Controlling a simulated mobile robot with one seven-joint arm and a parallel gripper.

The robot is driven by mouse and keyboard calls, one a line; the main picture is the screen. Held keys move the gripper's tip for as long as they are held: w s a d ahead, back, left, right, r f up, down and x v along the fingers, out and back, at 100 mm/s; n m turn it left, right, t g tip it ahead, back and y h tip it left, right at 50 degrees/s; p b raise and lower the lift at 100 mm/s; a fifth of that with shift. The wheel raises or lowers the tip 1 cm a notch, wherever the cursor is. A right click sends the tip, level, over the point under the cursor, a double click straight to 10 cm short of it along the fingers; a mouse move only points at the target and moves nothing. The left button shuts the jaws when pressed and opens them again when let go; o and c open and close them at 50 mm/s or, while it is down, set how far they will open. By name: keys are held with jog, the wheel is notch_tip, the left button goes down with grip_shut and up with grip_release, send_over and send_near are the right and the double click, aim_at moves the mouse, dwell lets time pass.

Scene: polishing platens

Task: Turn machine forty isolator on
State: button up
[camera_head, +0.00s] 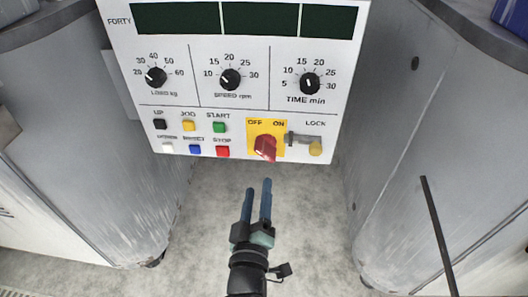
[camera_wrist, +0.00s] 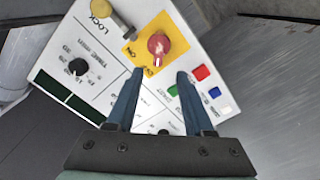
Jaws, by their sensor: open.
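The control panel marked FORTY (camera_head: 180,75) faces me in the head view. Its isolator is a red rotary knob (camera_head: 265,148) on a yellow plate (camera_head: 255,128) marked OFF at left and ON at right. Which mark the knob points to is not clear. My gripper (camera_head: 258,186) is below the knob in the head view, fingers apart and empty. In the wrist view the panel is turned round, and the red knob (camera_wrist: 158,45) lies just beyond and between the tips of my open gripper (camera_wrist: 160,72). I see no contact with the knob.
A lock with a yellow body (camera_head: 315,148) sits right of the isolator. Push buttons, including the red STOP (camera_head: 222,151) and green START (camera_head: 219,127), lie left of it. Black dials are above. Grey machine housings (camera_head: 90,130) stand on both sides, with bare floor between.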

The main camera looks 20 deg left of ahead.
aim_at(263, 156)
jog(key=b+x, duration=0.1)
jog(key=x, duration=1)
jog(key=shift+w+a, duration=0.1)
jog(key=shift+w, duration=0.3)
jog(key=shift+c, duration=0.3)
grip_shut()
